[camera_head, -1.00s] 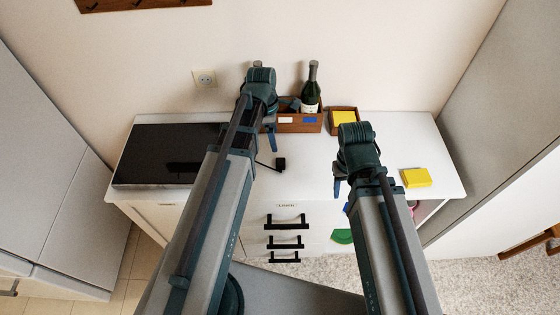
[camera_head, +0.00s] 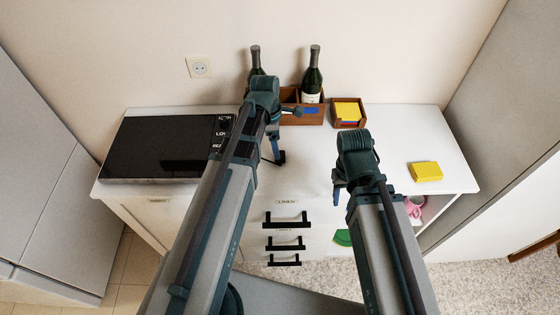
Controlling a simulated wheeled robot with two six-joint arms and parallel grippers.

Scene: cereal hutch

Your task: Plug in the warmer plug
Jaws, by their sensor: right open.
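The black plug (camera_head: 281,158) lies on the white counter, right of the warmer. The warmer (camera_head: 160,150) is a flat black slab at the counter's left end, with white lettering on its right strip. A wall socket (camera_head: 200,67) is above and behind it, with nothing in it. My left gripper (camera_head: 276,151) points down right at the plug; its fingers are small and partly hidden by my arm, so I cannot tell whether they grip it. The plug's cord is mostly hidden. My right gripper (camera_head: 337,190) is open and empty over the counter's front edge.
A wooden box (camera_head: 312,116) and two dark bottles (camera_head: 313,75) stand against the wall. A smaller wooden tray (camera_head: 362,121) holds yellow squares. A yellow block (camera_head: 425,171) lies at the right. Drawers with black handles (camera_head: 286,219) are in front. The counter between is clear.

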